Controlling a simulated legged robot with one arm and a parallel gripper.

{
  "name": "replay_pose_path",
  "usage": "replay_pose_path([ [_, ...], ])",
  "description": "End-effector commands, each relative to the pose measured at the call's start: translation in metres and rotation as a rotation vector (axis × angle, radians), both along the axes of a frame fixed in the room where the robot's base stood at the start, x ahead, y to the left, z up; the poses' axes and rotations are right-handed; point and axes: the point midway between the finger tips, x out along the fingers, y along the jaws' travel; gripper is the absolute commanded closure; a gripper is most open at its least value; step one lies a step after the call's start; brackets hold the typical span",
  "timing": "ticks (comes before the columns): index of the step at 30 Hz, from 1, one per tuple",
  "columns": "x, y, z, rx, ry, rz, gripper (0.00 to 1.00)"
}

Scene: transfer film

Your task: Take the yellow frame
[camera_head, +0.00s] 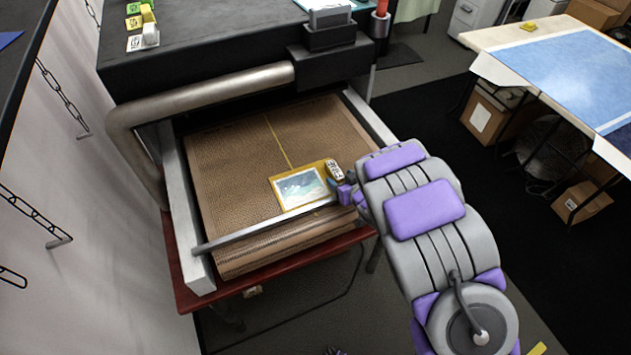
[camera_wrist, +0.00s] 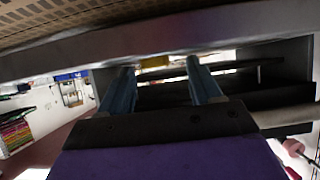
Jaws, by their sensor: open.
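The yellow frame (camera_head: 310,169) lies on the brown mesh conveyor belt (camera_head: 225,170) near its front end. A pale blue and white picture shows inside its yellow border. My gripper (camera_head: 338,187) is at the right side of the frame, just above the front metal bar. From the head view I cannot tell whether it touches the frame. In the wrist view my gripper (camera_wrist: 161,66) has its two blue-grey fingers apart. A small yellow patch, perhaps the frame (camera_wrist: 154,62), shows between the fingertips. The metal bar hides much of what lies beyond.
A metal bar (camera_head: 265,226) crosses the belt's front, close to my gripper. A dark machine housing (camera_head: 220,55) with a thick pipe (camera_head: 205,95) stands behind the belt. A small white labelled piece (camera_head: 334,169) sits by the frame's right corner. A blue-topped table (camera_head: 570,70) stands at right.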

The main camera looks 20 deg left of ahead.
Motion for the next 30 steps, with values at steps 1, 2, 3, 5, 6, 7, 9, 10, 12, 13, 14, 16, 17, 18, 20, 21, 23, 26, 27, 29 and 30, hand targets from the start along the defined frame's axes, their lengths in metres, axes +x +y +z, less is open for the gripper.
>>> replay_pose_path([
  [1,0.002,0.001,-0.001,0.001,0.0,0.0,0.36],
  [2,0.003,0.002,-0.002,0.001,0.0,0.0,0.36],
  [3,0.006,0.004,-0.003,0.001,-0.001,0.0,0.36],
  [5,0.01,0.009,-0.005,0.002,-0.001,0.001,0.36],
  [6,0.014,0.014,-0.007,0.003,-0.001,0.002,0.36],
  [7,0.017,0.017,-0.008,0.003,-0.001,0.002,0.36],
  [9,0.023,0.024,-0.013,-0.001,0.002,0.001,0.36],
  [10,0.024,0.027,-0.015,-0.002,0.002,0.001,0.36],
  [12,0.029,0.033,-0.018,-0.001,0.002,0.001,0.36],
  [13,0.03,0.035,-0.019,0.0,0.0,0.001,0.36],
  [14,0.032,0.036,-0.019,-0.001,-0.001,0.0,0.36],
  [16,0.033,0.037,-0.019,-0.001,-0.001,0.0,0.36],
  [17,0.033,0.038,-0.019,-0.001,-0.002,0.0,0.36],
  [18,0.033,0.037,-0.019,-0.002,-0.001,0.0,0.36],
  [20,0.033,0.036,-0.019,-0.001,-0.001,0.0,0.36],
  [21,0.033,0.035,-0.018,-0.001,-0.001,0.0,0.36],
  [23,0.033,0.034,-0.018,0.0,0.0,0.0,0.41],
  [26,0.033,0.033,-0.018,0.001,0.0,0.0,0.51],
  [27,0.032,0.033,-0.018,0.001,0.001,0.0,0.54],
  [29,0.032,0.034,-0.018,0.0,0.0,0.0,0.6],
  [30,0.032,0.034,-0.018,0.0,0.0,0.0,0.64],
])
